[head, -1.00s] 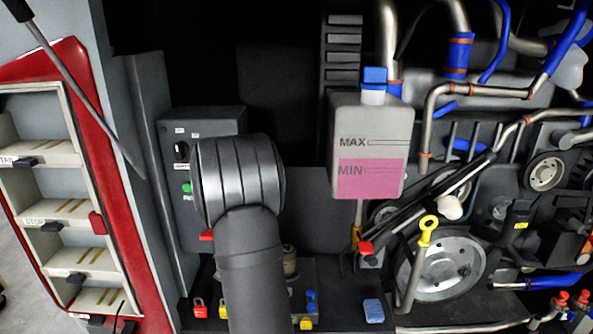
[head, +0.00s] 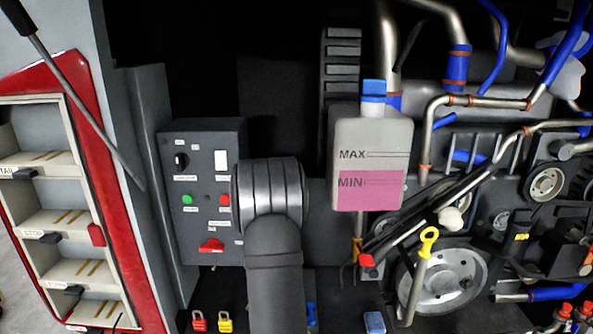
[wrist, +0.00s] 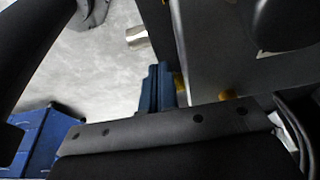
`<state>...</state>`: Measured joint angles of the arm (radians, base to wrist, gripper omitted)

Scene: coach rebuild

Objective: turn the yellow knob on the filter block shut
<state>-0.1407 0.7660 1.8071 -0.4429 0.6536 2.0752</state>
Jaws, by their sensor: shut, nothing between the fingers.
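I cannot make out the filter block or its yellow knob for certain in either view. My dark arm covers part of the lower middle of the head view, and what lies behind it is hidden. In the wrist view my gripper (wrist: 158,88) shows as two narrow blue fingers close together beyond the dark bolted bar, shut and empty. A small yellow part (wrist: 179,85) shows just right of the fingers, and a second yellowish part (wrist: 228,94) lies further right by a grey surface. I cannot tell whether either is the knob, or whether the fingers touch anything.
A control panel (head: 200,220) with a red switch stands left of my arm. A tank (head: 372,140) with pink fluid hangs right of it, above a yellow-ringed dipstick (head: 428,240) and a pulley (head: 450,280). Red and yellow padlocks (head: 225,322) sit low. A blue crate (wrist: 40,135) shows lower left.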

